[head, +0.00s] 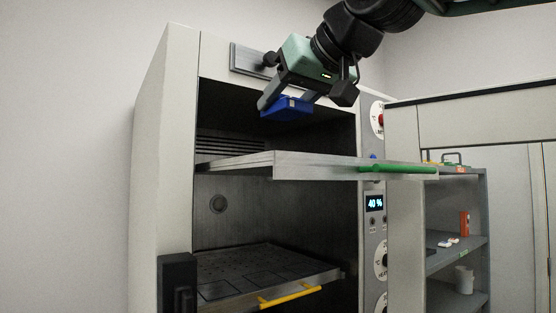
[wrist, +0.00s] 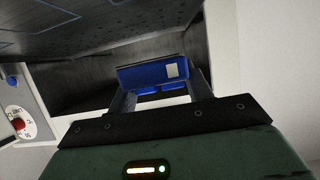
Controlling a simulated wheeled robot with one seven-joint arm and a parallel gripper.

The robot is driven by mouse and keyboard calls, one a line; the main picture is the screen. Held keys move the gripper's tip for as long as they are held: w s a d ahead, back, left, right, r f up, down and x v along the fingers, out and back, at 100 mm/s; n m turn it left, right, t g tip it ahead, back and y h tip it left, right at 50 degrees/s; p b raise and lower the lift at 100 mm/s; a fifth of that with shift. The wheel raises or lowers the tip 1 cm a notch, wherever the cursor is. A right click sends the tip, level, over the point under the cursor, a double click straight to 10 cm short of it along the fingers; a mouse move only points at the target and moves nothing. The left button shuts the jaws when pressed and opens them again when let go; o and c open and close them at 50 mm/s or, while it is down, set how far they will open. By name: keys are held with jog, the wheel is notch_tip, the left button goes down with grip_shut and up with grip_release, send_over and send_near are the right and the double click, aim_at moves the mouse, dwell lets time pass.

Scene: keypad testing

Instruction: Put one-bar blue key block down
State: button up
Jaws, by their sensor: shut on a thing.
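My gripper (head: 284,100) is shut on a blue key block (head: 290,108), in the upper part of the open cabinet front. The block is held above the pulled-out upper tray (head: 235,163), apart from it. In the wrist view the blue block (wrist: 150,76) lies between the two fingers of my gripper (wrist: 160,88), with one pale square mark on its face. The upper tray's top is hidden in the head view by the low angle. In the wrist view a dark perforated surface (wrist: 90,35) fills the upper left.
The upper tray has a green handle (head: 397,169). A lower dark tray (head: 250,262) has a yellow handle (head: 290,295). Cabinet walls (head: 165,150) stand close on both sides. A control panel (head: 374,204) reads 40 %. A shelf unit (head: 455,258) with small items stands at right.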

notch_tip(320, 180, down, 8)
jog(key=shift+f, duration=0.1)
dwell(0.4)
jog(key=shift+f, duration=0.15)
jog(key=o, duration=1)
jog(key=shift+c, duration=0.2)
jog(key=shift+r, duration=0.2)
jog(key=shift+s+d, duration=0.15)
jog(key=shift+s, duration=0.05)
jog(key=b+v, duration=0.8)
jog(key=v, duration=0.3)
jog(key=shift+s+r, duration=0.2)
jog(key=shift+s, duration=0.05)
